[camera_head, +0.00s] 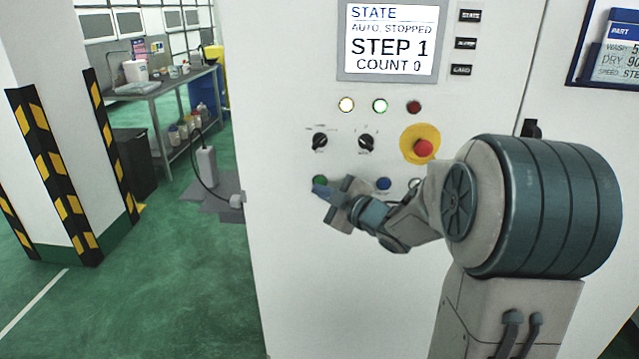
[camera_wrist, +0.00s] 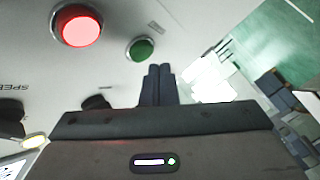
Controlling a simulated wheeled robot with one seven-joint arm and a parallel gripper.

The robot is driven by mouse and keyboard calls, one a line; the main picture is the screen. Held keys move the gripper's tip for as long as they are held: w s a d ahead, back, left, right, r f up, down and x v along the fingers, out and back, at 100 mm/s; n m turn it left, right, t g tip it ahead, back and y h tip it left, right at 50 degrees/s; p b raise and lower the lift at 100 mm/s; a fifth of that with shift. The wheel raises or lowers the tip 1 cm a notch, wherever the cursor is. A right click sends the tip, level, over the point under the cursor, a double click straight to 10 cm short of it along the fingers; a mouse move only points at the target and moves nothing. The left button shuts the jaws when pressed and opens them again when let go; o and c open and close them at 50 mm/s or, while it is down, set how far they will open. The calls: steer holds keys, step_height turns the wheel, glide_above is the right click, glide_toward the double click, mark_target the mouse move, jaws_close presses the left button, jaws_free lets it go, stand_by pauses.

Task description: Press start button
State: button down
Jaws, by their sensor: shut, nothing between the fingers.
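A green button (camera_head: 320,181) sits at the left end of the lower row on the white machine panel; its label is not readable. It also shows in the wrist view (camera_wrist: 141,48), in a pale ring. My gripper (camera_head: 319,189) is shut and empty, its fingertips close to the green button. In the wrist view the two fingers (camera_wrist: 160,69) lie together, just below and right of the button. Whether they touch the panel I cannot tell. The screen (camera_head: 392,40) reads AUTO: STOPPED, STEP 1, COUNT 0.
A red button (camera_wrist: 78,27) is beside the green one in the wrist view. A blue button (camera_head: 384,184) is further right. Two black knobs (camera_head: 320,141) and a red emergency stop (camera_head: 423,148) on yellow are above. A striped pillar (camera_head: 60,150) stands left.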

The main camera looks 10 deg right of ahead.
steer(key=shift+w, duration=0.15)
stand_by(0.7)
steer(key=shift+w+d, duration=0.2)
steer(key=shift+w, duration=0.05)
